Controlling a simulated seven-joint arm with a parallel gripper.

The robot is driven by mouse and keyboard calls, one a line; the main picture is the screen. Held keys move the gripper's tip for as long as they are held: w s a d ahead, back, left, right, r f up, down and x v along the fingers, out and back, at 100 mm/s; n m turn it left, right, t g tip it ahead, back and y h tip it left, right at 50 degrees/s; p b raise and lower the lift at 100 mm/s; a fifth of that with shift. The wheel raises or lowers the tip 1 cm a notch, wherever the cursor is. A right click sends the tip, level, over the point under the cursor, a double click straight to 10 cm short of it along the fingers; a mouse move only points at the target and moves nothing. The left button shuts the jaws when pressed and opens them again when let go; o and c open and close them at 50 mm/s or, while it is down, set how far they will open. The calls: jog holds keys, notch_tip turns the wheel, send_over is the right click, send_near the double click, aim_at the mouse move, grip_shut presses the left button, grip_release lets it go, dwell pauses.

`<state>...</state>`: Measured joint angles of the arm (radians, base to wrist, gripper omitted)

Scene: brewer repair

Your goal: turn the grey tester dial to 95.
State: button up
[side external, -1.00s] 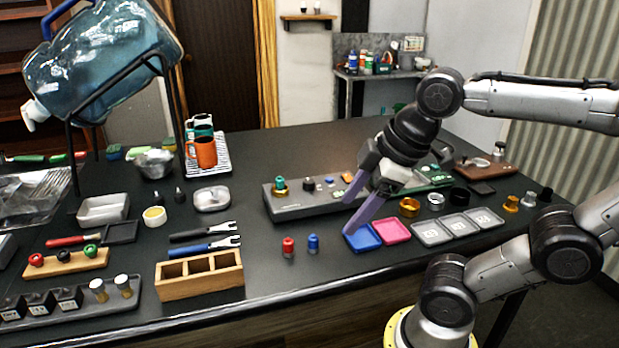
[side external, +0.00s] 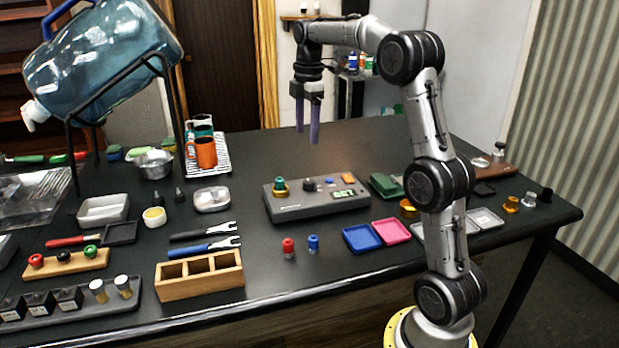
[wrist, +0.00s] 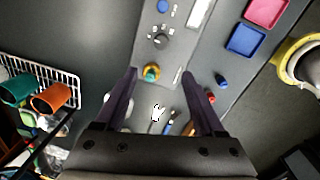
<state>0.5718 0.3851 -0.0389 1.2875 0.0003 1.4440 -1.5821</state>
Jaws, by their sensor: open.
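The grey tester (side external: 318,205) is a low box on the dark table. Its dial (side external: 309,185) is a dark round knob on the top face, and it also shows in the wrist view (wrist: 159,41). The small lit green display (side external: 343,193) is too small to read. My gripper (side external: 307,136) points down with purple fingers, open and empty, well above the tester. In the wrist view the dial lies beyond the fingertips (wrist: 160,74).
Red (side external: 288,247) and blue (side external: 313,243) small parts stand in front of the tester. Blue (side external: 362,239) and pink (side external: 391,231) trays lie front right. A rack with mugs (side external: 206,155) and a water jug on a frame (side external: 103,62) stand left. Air around my gripper is clear.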

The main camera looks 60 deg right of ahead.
aim_at(309, 181)
jog(key=f, duration=0.5)
jog(key=d+f, duration=0.1)
jog(key=f, duration=0.8)
jog(key=shift+d+f, duration=0.15)
jog(key=shift+f, duration=0.2)
grip_shut()
